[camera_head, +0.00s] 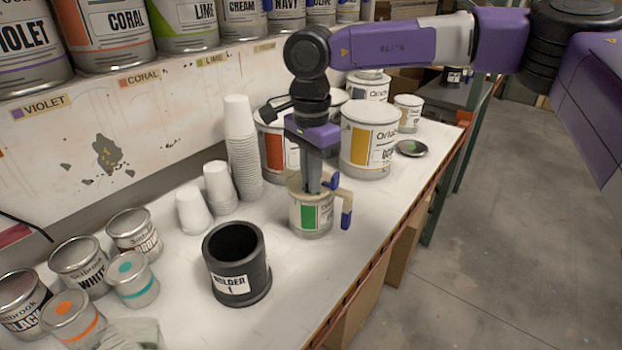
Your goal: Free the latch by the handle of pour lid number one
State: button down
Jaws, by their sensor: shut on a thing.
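A small can (312,219) with a green label stands on the white bench and wears a beige pour lid (297,184). The lid's handle (345,196) juts out to the right and bends down, with a blue piece (347,219) at its lower end. Another blue piece (335,182) sits near the top of the lid. My gripper (315,187) points straight down at the lid and is shut on part of it. My fingers hide the grip point, so I cannot tell which part is held. No number on the lid is readable.
A black cup (237,278) marked "HOLDER 1" stands front left of the can. Stacked white cups (240,150) stand behind. Larger cans (369,140) stand close behind the lidded can. Small colorant tins (134,279) fill the left. Bench is clear at the front right.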

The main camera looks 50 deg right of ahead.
jog(key=shift+n, duration=1)
jog(key=c, duration=1.8)
grip_release()
jog(key=shift+r+b, duration=0.45)
jog(key=shift+r, duration=3.45)
